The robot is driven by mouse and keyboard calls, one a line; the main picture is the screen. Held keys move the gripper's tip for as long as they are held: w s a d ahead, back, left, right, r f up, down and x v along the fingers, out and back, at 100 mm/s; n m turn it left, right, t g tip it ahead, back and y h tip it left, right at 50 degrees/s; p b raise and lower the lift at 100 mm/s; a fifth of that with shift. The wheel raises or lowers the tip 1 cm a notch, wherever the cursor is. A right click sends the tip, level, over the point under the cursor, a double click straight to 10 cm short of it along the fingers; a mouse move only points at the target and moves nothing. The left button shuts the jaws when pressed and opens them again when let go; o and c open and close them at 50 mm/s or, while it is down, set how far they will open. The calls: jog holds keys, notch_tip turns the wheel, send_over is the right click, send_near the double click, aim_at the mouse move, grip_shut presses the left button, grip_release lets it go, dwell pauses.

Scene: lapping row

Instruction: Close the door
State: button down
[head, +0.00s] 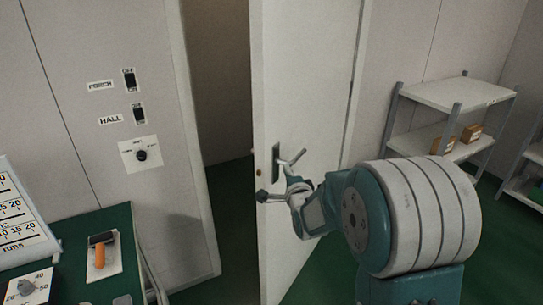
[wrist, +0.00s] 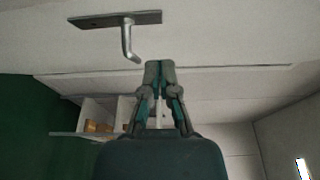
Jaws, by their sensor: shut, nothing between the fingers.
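The white door (head: 305,110) stands partly open in the head view, with a dark gap between its free edge and the frame on the left. Its metal lever handle (head: 290,158) sits near that free edge. My gripper (head: 262,197) is shut and empty, just below the handle and by the door's edge. I cannot tell whether it touches the door. In the wrist view my gripper (wrist: 160,66) has its fingertips together, below and right of the handle (wrist: 128,38), apart from it. The door's face (wrist: 220,30) fills the top of that view.
The door frame (head: 197,150) and dark opening are left of the door. A shelf rack (head: 455,95) with small boxes stands at the right.

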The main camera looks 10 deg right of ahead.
aim_at(268, 151)
jog(key=w+a, duration=0.1)
jog(key=w, duration=0.4)
jog(key=w+a, duration=0.1)
jog(key=w, duration=0.2)
jog(key=shift+a, duration=0.3)
jog(key=shift+w+a, duration=0.35)
jog(key=shift+a, duration=0.05)
